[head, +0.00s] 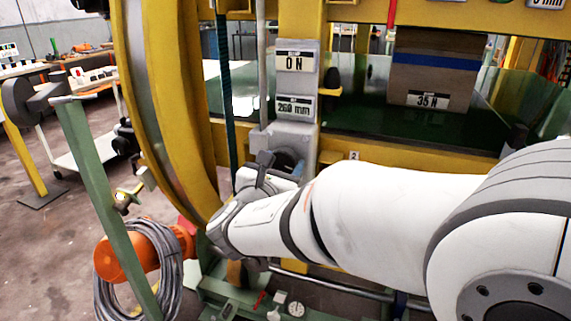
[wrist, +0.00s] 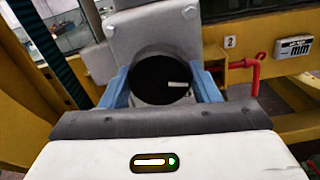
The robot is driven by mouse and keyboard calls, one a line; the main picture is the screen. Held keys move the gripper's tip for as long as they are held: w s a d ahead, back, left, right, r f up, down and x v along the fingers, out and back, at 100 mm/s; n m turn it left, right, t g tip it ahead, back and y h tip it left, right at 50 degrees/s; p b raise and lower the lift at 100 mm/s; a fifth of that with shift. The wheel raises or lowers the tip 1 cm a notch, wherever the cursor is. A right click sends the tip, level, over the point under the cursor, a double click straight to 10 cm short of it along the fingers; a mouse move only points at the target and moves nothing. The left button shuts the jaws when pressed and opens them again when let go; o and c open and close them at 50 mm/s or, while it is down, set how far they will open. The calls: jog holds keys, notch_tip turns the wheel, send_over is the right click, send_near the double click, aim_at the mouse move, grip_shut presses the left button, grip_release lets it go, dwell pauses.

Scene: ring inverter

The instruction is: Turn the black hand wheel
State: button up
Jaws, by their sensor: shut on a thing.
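The black hand wheel (wrist: 158,76) is a round dark knob with a white mark on its right side, set on a grey housing (wrist: 150,35). My gripper (wrist: 162,86) has its two blue fingers on the left and right of the wheel, shut on it. In the head view my white arm reaches in from the right to the grey housing (head: 294,130), and my wrist hides most of the wheel there. Above the housing are signs reading "ON" (head: 295,61) and "269 mm" (head: 294,107).
A large yellow ring (head: 170,110) stands left of the housing. A box marked "35 N" (head: 432,75) sits behind on the right. A green post (head: 100,190) and a coiled grey cable (head: 140,270) are at front left. In the wrist view a red pipe (wrist: 255,72) is at right.

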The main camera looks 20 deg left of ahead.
jog(key=shift+f, duration=0.1)
jog(key=m+b, duration=0.1)
jog(key=b, duration=0.1)
jog(key=m+b, duration=0.1)
jog(key=b, duration=0.1)
jog(key=shift+f+m, duration=0.25)
jog(key=shift+m, duration=0.05)
jog(key=m+b, duration=0.4)
jog(key=b, duration=0.2)
jog(key=shift+b, duration=0.3)
jog(key=m+b, duration=0.4)
jog(key=b, duration=0.1)
jog(key=shift+a+r, duration=0.1)
jog(key=shift+r, duration=0.05)
jog(key=shift+r+m+b, duration=0.15)
jog(key=shift+m+b, duration=0.75)
jog(key=shift+b, duration=0.05)
jog(key=shift+r, duration=0.1)
jog(key=o, duration=1)
jog(key=shift+s, duration=0.1)
